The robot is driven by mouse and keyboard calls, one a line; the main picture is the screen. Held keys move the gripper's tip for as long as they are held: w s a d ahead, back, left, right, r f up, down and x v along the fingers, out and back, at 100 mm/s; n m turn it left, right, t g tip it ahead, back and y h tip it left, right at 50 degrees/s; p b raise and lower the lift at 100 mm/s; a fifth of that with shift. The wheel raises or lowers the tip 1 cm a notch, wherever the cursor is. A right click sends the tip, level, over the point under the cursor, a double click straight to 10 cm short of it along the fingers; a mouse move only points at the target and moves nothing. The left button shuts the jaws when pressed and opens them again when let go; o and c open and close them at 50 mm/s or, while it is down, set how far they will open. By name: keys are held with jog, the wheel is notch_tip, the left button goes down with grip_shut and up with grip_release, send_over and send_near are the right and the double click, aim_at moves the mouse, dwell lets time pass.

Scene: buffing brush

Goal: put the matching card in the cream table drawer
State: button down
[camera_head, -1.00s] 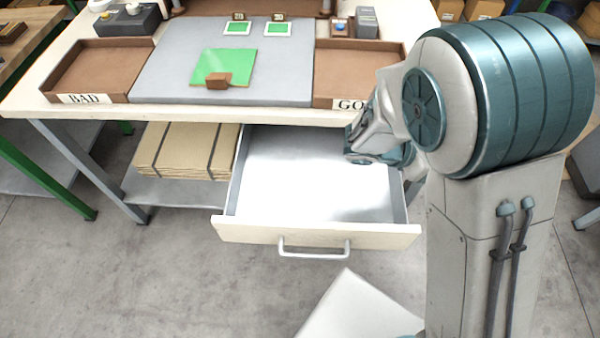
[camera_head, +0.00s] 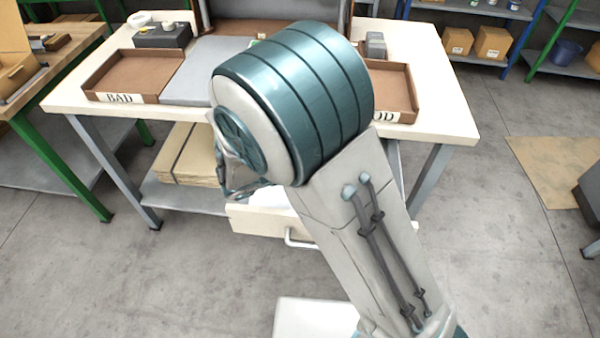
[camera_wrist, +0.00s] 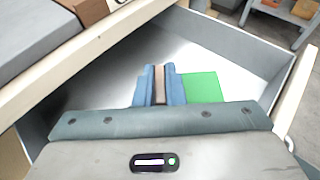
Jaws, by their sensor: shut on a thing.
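The cream table's drawer (camera_head: 262,222) is open; my arm covers much of it in the head view. In the wrist view I look into its pale interior, with its cream front (camera_wrist: 293,108) at the right. My gripper (camera_wrist: 160,86) is inside the drawer's outline, its blue fingers shut on a brown block (camera_wrist: 159,80). A flat green card (camera_wrist: 203,88) shows right beside the fingers and seems to belong to that block. I cannot tell whether the card touches the drawer floor.
The brown BAD tray (camera_head: 135,75) stands left on the cream table (camera_head: 445,105). The tray at right (camera_head: 393,90) is partly covered by my arm. Cardboard sheets (camera_head: 190,153) lie on the lower shelf. The floor at front left is clear.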

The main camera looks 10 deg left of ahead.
jog(key=shift+w+a+f, duration=0.15)
jog(key=shift+f, duration=0.05)
jog(key=w+f, duration=0.2)
jog(key=w, duration=0.1)
jog(key=w+f, duration=0.2)
jog(key=w, duration=0.2)
jog(key=w+f, duration=0.2)
jog(key=w, duration=0.2)
jog(key=shift+d+f, duration=0.2)
jog(key=shift+f, duration=0.15)
jog(key=shift+f+b, duration=0.4)
jog(key=shift+f, duration=1.6)
jog(key=c, duration=1.9)
grip_release()
jog(key=shift+f, duration=0.2)
jog(key=shift+c, duration=0.2)
jog(key=o, duration=0.4)
jog(key=shift+r, duration=0.1)
